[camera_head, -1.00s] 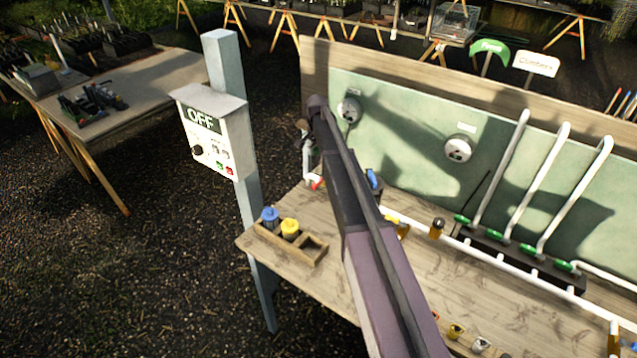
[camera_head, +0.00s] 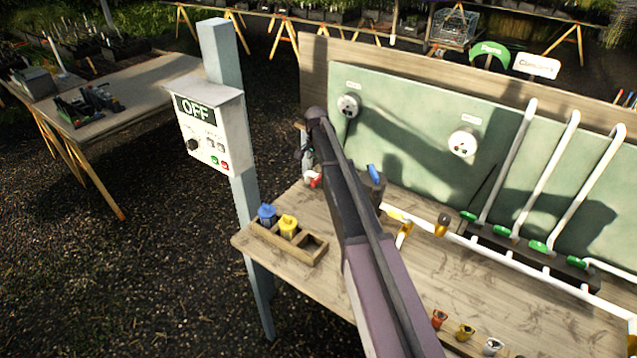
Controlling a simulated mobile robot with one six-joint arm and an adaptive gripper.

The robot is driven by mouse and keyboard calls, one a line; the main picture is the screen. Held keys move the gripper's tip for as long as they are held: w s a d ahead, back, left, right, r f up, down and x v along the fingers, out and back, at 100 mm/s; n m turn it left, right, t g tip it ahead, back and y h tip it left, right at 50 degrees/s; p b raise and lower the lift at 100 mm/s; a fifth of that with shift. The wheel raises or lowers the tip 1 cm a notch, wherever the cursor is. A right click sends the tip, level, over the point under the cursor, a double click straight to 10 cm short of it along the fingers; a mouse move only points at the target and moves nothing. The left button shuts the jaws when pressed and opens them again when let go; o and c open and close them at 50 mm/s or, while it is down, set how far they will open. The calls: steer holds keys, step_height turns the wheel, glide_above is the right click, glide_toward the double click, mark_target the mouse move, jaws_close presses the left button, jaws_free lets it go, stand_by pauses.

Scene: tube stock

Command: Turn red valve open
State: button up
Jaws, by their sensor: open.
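A small red part with some white (camera_head: 313,180), which looks like the red valve, shows at the left end of the bench, just left of my arm. Its lever angle is too small to make out. My gripper (camera_head: 307,160) hangs at the far end of my arm, just above the red part, and is partly hidden by the arm. It is open. I cannot tell whether its fingers touch the red part or stand around it. A blue handle (camera_head: 374,174) sits to the right, behind my arm.
A wooden holder (camera_head: 262,237) with a blue and a yellow bottle stands at the bench's left corner. A post carries a control box (camera_head: 207,135) reading OFF. White pipes (camera_head: 508,160) with green valves fill the right side. A green back panel (camera_head: 410,130) stands behind.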

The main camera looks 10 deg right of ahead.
mark_target(317, 178)
steer(key=shift+f+b, duration=2.65)
steer(key=shift+f, duration=0.3)
